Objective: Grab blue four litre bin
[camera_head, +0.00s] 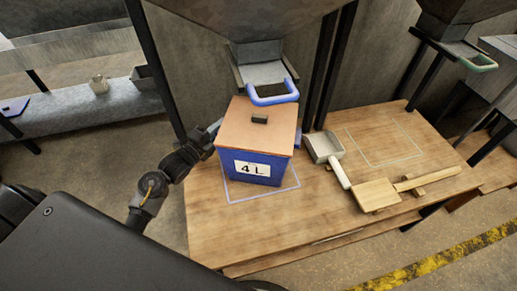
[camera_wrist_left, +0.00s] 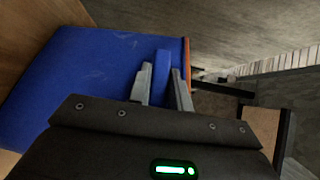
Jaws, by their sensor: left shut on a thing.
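The blue four litre bin (camera_head: 232,172) stands on the wooden table inside a marked outline. It has a "4 L" label on its front and a tan lid with a dark knob on top. My left gripper (camera_head: 215,127) is at the bin's left side, partly hidden behind the bin's edge. In the left wrist view the bin (camera_wrist_left: 85,85) fills the left part. There the fingers of my left gripper (camera_wrist_left: 163,88) are shut on the blue handle (camera_wrist_left: 161,72) at the bin's side. My right gripper is not in view.
A chute with a blue handle (camera_head: 273,94) hangs just behind the bin. An empty outlined square lies at the table's back right.

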